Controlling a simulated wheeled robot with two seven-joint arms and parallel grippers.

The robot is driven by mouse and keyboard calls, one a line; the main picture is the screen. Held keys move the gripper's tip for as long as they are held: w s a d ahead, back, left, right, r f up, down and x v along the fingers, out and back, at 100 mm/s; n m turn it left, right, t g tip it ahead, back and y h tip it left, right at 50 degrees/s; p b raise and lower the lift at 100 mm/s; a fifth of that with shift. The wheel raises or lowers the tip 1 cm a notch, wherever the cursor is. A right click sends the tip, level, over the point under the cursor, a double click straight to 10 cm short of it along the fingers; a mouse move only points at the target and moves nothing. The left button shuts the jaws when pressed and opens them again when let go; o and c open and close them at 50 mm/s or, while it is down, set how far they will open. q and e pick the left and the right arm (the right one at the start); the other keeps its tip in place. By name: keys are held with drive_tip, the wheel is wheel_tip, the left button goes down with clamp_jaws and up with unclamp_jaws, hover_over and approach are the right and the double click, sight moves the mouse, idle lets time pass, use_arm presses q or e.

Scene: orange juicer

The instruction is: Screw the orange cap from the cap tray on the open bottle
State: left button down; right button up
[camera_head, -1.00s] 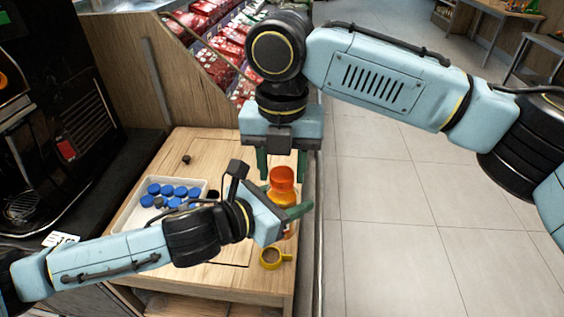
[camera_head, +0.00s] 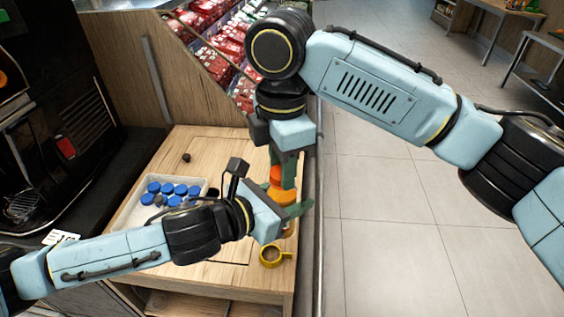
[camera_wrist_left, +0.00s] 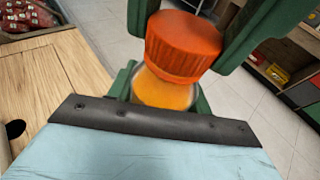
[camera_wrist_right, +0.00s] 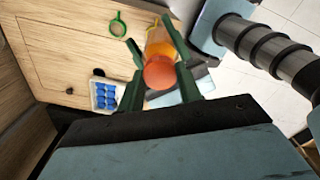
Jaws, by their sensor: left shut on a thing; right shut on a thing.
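The orange cap (camera_head: 276,175) is at the top of the bottle (camera_head: 287,228), which holds orange juice. My right gripper (camera_head: 284,168) comes from above and is shut on the cap; its green fingers flank the cap (camera_wrist_right: 158,73) in the right wrist view. My left gripper (camera_head: 288,211) is shut around the upright bottle and hides part of it. In the left wrist view the cap (camera_wrist_left: 183,46) sits right over the bottle (camera_wrist_left: 162,92) and looks slightly tilted. I cannot tell whether its threads engage. The white cap tray (camera_head: 205,181) holds several blue caps.
A small dark knob (camera_head: 186,158) is on the wooden table (camera_head: 215,145) behind the tray. A black machine (camera_head: 60,120) stands at the left. Open floor lies to the right.

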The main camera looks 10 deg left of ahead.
drive_tip(key=m, duration=0.9)
drive_tip(key=shift+m, duration=0.4)
drive_tip(key=m, duration=0.3)
drive_tip(key=shift+m, duration=0.4)
drive_tip(key=m, duration=0.5)
drive_tip(key=o, duration=1.2)
drive_tip(key=shift+c, duration=0.2)
wheel_tip(320, 180, up, 12)
drive_tip(key=shift+f, duration=0.1)
